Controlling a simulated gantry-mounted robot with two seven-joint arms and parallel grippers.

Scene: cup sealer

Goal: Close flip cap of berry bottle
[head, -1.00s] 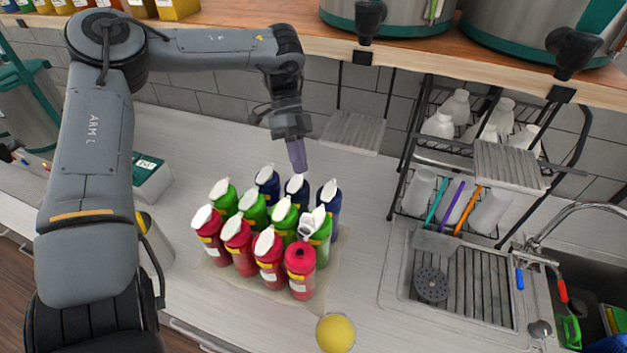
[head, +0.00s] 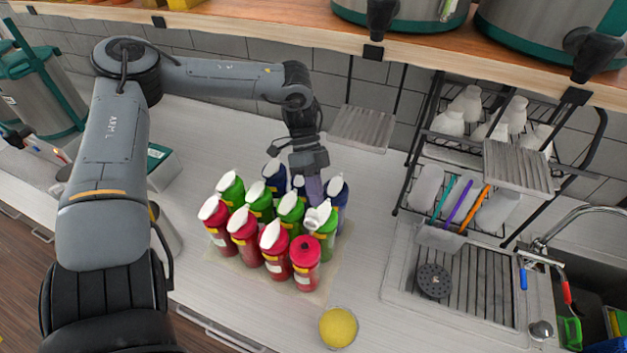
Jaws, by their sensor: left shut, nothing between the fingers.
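Several bottles stand close together, with red ones in the front row, green ones in the middle and blue ones at the back. The front-right red bottle (head: 305,264) shows a bare red top with a dark opening. A raised white flip cap (head: 318,216) shows just behind that top, in front of a green bottle (head: 327,238). The other red bottles have white caps lying over their tops. My left gripper (head: 314,198) is shut and empty. It points down just behind the raised cap, among the back bottles; whether it touches the cap, I cannot tell. My right gripper is not in view.
The bottles stand on a pale mat (head: 318,287). A yellow-topped round container (head: 338,327) is in front. A wire rack (head: 408,165) with white bottles and a drain tray (head: 470,285) are at right. A wooden shelf (head: 300,32) runs above. Counter between bottles and tray is clear.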

